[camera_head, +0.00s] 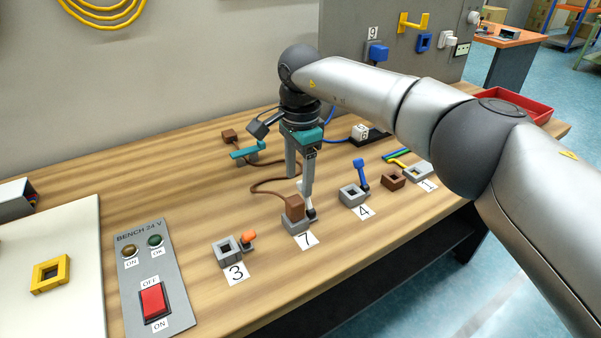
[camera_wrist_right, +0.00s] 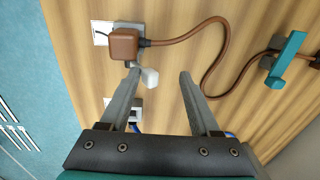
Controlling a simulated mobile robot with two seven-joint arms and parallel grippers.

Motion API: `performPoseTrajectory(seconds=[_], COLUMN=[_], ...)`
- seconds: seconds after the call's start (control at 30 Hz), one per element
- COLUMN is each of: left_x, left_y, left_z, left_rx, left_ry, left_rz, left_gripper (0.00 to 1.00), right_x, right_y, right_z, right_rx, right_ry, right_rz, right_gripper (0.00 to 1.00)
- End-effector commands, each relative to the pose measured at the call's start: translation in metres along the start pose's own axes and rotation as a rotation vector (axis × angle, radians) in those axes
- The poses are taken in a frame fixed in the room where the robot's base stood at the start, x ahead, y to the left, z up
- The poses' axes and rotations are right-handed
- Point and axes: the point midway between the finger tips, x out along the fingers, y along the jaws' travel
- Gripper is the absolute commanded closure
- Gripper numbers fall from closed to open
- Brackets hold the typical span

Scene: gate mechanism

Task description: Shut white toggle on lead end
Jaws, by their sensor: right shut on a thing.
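The white toggle (camera_head: 310,213) stands beside the brown plug (camera_head: 294,206) on the grey socket (camera_head: 297,227) labelled 7. The plug, the brown lead end, sits in that socket. In the right wrist view the white toggle (camera_wrist_right: 150,77) lies by the left-hand fingertip, below the plug (camera_wrist_right: 124,44). My right gripper (camera_head: 299,183) points down at the toggle and is shut on it, though a gap shows toward the right-hand finger in the right wrist view (camera_wrist_right: 160,75). The finger partly hides the toggle in the head view. My left gripper is out of view.
Socket 3 (camera_head: 227,250) with an orange toggle (camera_head: 249,237) is to the left, socket 4 (camera_head: 350,195) with a blue toggle (camera_head: 361,174) to the right. The brown cable (camera_head: 262,187) curves behind toward a teal lever (camera_head: 248,150). A switch panel (camera_head: 176,297) lies front left.

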Motion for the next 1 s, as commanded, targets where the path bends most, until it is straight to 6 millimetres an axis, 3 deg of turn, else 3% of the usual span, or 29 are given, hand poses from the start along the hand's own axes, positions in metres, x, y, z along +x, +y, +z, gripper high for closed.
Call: performPoseTrajectory(seconds=[0.4, 0.57, 0.77, 1.0], left_x=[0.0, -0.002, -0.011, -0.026], left_y=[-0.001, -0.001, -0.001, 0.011], left_z=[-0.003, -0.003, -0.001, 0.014], left_rx=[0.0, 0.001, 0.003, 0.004], left_ry=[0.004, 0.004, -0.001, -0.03], left_rz=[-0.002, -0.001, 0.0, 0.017], left_gripper=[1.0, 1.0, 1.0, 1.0], right_x=[0.002, -0.007, -0.047, -0.106], right_y=[-0.002, -0.002, -0.002, -0.001], right_z=[0.001, 0.001, 0.0, 0.0], right_rx=[0.002, 0.002, 0.002, 0.003], right_ry=[-0.007, -0.007, -0.004, -0.004], right_rz=[-0.008, -0.011, -0.014, -0.01], right_gripper=[0.5, 0.5, 0.5, 0.5])
